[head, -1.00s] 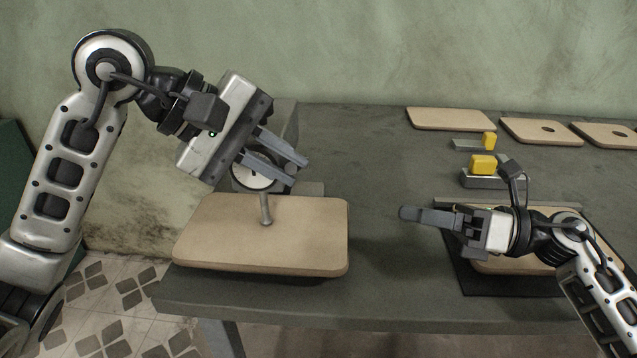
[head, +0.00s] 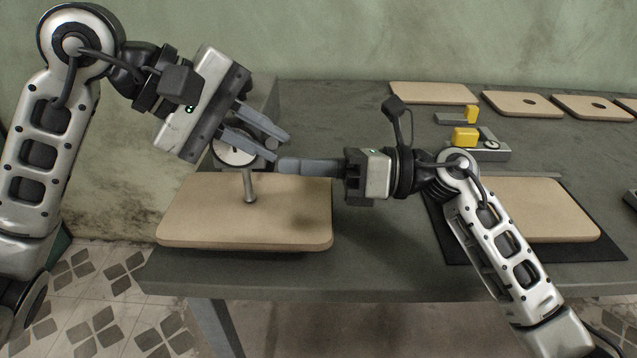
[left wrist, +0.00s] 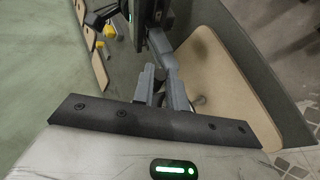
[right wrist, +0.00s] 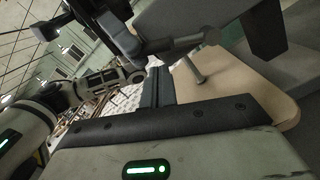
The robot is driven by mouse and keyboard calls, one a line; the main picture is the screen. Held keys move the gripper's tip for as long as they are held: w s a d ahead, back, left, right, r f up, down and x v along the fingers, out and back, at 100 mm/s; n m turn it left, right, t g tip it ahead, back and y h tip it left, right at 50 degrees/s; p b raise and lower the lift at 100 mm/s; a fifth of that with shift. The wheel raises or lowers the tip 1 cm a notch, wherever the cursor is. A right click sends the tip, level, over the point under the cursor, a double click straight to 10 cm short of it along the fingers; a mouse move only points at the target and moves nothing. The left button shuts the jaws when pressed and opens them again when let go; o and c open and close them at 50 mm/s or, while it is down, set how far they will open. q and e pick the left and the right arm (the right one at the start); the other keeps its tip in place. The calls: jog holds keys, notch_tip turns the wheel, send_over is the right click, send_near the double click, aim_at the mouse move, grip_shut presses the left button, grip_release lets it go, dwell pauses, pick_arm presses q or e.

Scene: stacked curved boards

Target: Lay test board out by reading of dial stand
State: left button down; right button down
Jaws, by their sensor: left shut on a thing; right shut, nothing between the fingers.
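The tan test board (head: 290,215) lies at the table's front left, beneath the dial stand (head: 232,155). The stand's white round dial is partly hidden behind my left gripper (head: 270,138). A grey pin with a wide foot (head: 249,188) reaches down to the board's top; it also shows in the right wrist view (right wrist: 196,72). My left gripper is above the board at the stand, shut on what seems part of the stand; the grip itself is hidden. My right gripper (head: 284,166) is shut and empty, pointing left just beside the stand, over the board's back edge.
Another tan board (head: 545,210) lies on a black mat (head: 480,250) at right, partly behind my right arm. Yellow blocks (head: 465,137) sit on grey bases behind it. A plain board (head: 432,93) and holed boards (head: 520,104) lie along the back. The table's middle back is clear.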

jog(key=shift+w+r, duration=0.15)
jog(key=shift+r, duration=0.15)
jog(key=shift+w+a+r, duration=0.1)
jog(key=shift+w+r, duration=0.15)
jog(key=shift+r, duration=0.55)
pick_arm(q)
jog(key=c, duration=1.4)
grip_release()
pick_arm(e)
jog(key=shift+f, duration=0.1)
